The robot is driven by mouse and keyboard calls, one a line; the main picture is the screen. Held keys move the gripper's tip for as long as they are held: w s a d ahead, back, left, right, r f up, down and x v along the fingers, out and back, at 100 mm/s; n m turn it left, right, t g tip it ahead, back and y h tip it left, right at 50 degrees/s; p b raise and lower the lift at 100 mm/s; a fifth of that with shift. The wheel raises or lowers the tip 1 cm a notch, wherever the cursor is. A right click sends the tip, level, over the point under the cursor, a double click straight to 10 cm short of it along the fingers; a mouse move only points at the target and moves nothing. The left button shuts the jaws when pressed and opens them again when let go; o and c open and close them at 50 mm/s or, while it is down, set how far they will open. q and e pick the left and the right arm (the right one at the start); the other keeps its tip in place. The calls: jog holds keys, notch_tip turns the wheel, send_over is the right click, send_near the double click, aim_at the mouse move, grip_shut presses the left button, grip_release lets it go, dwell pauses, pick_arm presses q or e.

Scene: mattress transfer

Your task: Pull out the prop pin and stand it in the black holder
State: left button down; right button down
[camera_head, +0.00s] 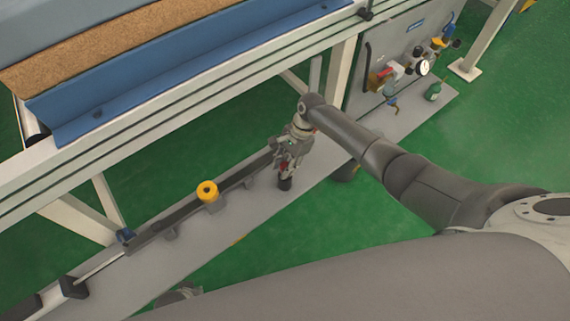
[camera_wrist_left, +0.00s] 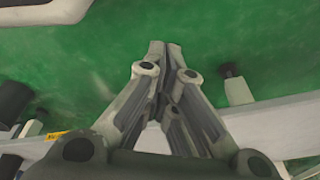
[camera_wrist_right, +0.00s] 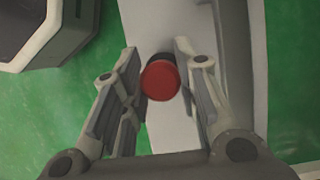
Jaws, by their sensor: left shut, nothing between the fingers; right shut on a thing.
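The prop pin shows as a round red head (camera_wrist_right: 161,81) between the fingers of my right gripper (camera_wrist_right: 157,68) in the right wrist view. In the head view my right gripper (camera_head: 286,164) is low over the grey shelf, with a bit of red at its fingers. A short black cylinder, seemingly the black holder (camera_head: 285,184), stands on the shelf right below it. Whether the pin's lower end is inside the holder is hidden. My left gripper (camera_wrist_left: 165,50) is shut and empty over the green floor in the left wrist view.
A dark linkage bar with a yellow knob (camera_head: 207,190) runs along the grey shelf (camera_head: 262,208). A panel with valves and a gauge (camera_head: 423,67) stands at the upper right. The blue-edged bed frame (camera_head: 180,80) overhangs at the upper left.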

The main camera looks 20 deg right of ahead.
pick_arm(q)
jog(key=shift+r, duration=0.3)
pick_arm(e)
jog(key=shift+f, duration=0.2)
pick_arm(q)
jog(key=shift+w+r, duration=0.1)
pick_arm(e)
jog(key=shift+f+b, duration=0.35)
jog(key=c, duration=1.1)
grip_release()
pick_arm(q)
jog(key=shift+w+r, duration=0.6)
jog(key=shift+r, duration=0.15)
pick_arm(e)
jog(key=shift+o, duration=0.2)
pick_arm(q)
jog(key=shift+s+d+f, duration=0.1)
pick_arm(e)
jog(key=v, duration=1.2)
jog(key=shift+a, duration=0.1)
